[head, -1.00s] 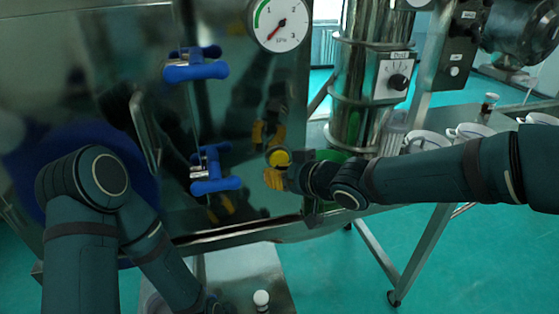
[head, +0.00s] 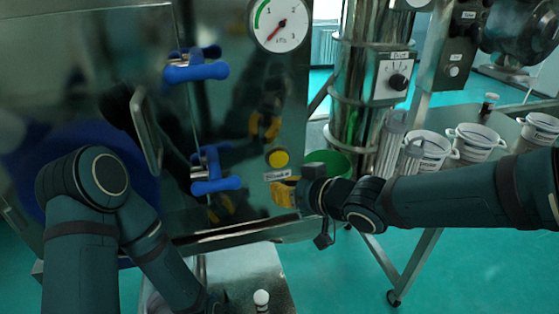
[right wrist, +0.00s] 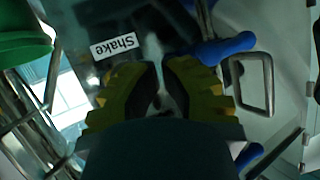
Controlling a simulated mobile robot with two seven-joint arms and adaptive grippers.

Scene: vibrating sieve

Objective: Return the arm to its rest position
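My right gripper (head: 284,193), with yellow fingers, is in front of the steel panel, just below the round yellow button (head: 278,158) and its label (head: 277,175). It is apart from the button. In the right wrist view, its two yellow fingers (right wrist: 160,80) show a narrow gap with nothing held between them. My right arm (head: 450,203) reaches in from the right. My left arm (head: 85,185) is folded down at the left, and its gripper is not visible.
Blue-handled latches (head: 196,72) (head: 215,185) and a metal handle (head: 146,130) stick out of the steel panel. A green container (head: 330,160) is close beside my right wrist. White buckets (head: 475,140) stand on the table at right. Open floor (head: 470,260) lies below my right arm.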

